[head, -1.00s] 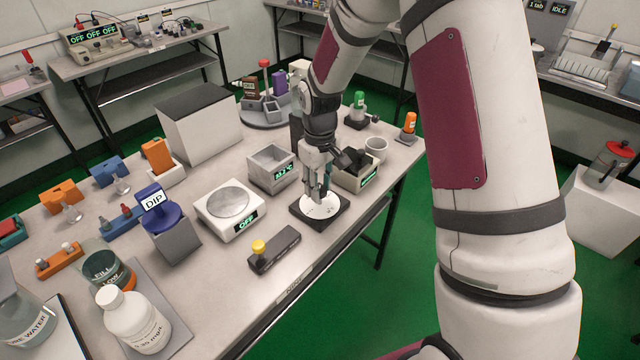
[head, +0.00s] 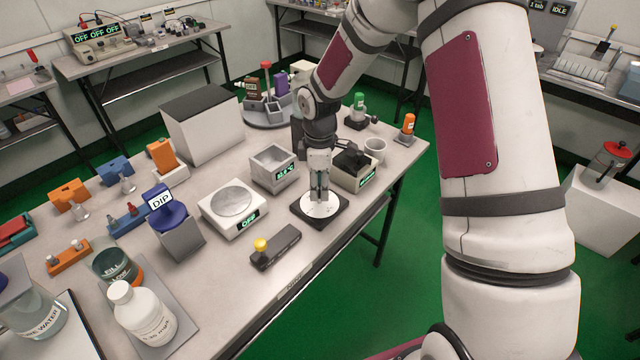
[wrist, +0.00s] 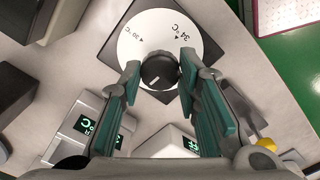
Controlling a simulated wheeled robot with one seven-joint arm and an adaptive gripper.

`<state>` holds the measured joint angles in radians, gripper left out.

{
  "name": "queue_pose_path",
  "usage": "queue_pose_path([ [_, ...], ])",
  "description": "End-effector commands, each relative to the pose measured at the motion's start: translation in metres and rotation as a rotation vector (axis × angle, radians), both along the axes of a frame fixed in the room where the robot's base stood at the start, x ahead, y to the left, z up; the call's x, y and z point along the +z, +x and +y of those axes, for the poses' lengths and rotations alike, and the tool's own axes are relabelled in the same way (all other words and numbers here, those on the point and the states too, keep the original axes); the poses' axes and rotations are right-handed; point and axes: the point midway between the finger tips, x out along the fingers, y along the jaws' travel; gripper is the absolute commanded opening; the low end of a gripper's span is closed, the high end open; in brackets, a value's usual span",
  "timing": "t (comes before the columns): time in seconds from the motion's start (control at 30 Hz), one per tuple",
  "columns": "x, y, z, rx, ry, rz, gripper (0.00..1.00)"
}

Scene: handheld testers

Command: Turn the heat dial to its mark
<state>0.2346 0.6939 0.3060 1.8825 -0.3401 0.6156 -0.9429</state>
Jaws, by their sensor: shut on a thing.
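The heat dial (head: 311,211) is a white disc on a black square base near the table's front edge. In the wrist view the disc (wrist: 150,22) shows 30°C and 34°C print with small dark triangles. Its black round knob (wrist: 158,72) has a white pointer line towards the lower left of that view, away from the 34°C triangle. My gripper (head: 320,196) points down over the dial. In the wrist view its teal fingers (wrist: 159,65) stand on either side of the knob, shut on it. The knob is mostly hidden in the head view.
A scale reading OFF (head: 232,208) and a grey box with a display (head: 272,170) stand to the left. Another box with a display (head: 352,172) stands close behind the dial. A yellow-knobbed black block (head: 276,247) lies at front left.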

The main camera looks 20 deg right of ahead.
Motion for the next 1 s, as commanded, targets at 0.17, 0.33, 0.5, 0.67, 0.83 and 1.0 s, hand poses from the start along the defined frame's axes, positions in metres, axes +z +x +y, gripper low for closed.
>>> queue_pose_path([
  [0.17, 0.0004, 0.0000, 0.0005, 0.063, 0.001, 0.000, 0.03],
  [0.33, 0.0002, 0.0000, 0.0004, 0.091, 0.001, 0.000, 0.03],
  [0.5, 0.0000, 0.0001, 0.0003, 0.099, 0.000, 0.000, 0.03],
  [0.67, 0.0000, 0.0000, 0.0003, 0.099, 0.000, 0.000, 0.03],
  [0.83, -0.0001, 0.0000, 0.0002, 0.098, 0.000, 0.000, 0.46],
  [1.0, -0.0001, -0.0001, 0.0003, 0.097, 0.000, 0.000, 0.51],
])
